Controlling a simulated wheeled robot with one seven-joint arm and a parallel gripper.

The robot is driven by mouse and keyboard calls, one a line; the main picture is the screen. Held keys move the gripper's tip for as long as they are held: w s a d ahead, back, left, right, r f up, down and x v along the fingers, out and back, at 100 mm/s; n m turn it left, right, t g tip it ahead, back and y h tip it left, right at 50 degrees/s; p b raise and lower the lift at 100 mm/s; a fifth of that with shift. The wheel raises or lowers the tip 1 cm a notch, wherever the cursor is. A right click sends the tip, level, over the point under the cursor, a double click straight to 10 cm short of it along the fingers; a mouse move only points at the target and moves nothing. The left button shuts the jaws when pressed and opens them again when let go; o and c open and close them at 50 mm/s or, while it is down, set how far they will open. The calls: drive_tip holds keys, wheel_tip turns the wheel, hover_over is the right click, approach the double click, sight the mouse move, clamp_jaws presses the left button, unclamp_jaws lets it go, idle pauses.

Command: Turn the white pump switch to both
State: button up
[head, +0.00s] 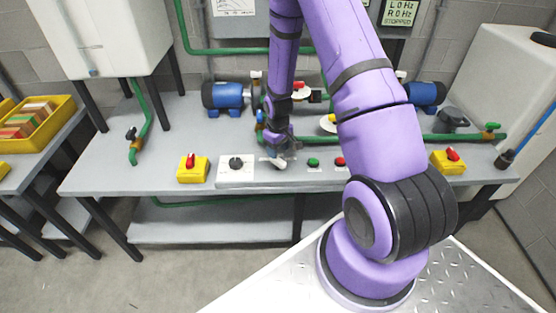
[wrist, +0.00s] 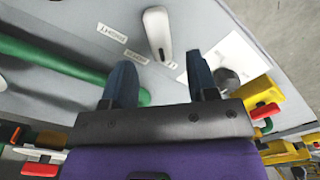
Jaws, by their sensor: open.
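The white pump switch (wrist: 158,33) is a white rounded lever on the grey bench top, with small printed labels (wrist: 112,32) beside it. In the wrist view it lies just beyond my gripper (wrist: 161,72), and its near end points toward the gap between the two fingers. The fingers are spread and nothing is between them. In the head view my gripper (head: 280,152) hangs low over the bench, close to the white switch (head: 273,162), which is partly covered. The label words are too small and turned to read surely.
A black knob on a white plate (head: 222,174) sits left of the switch. A green button (head: 313,162) and a red button (head: 340,162) sit right. Yellow boxes with red switches (head: 193,176) (head: 448,167) stand further out. Pumps (head: 226,95) and green pipes lie behind.

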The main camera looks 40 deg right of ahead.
sight(278, 160)
drive_tip(key=shift+f, duration=2.75)
drive_tip(key=c, duration=0.9)
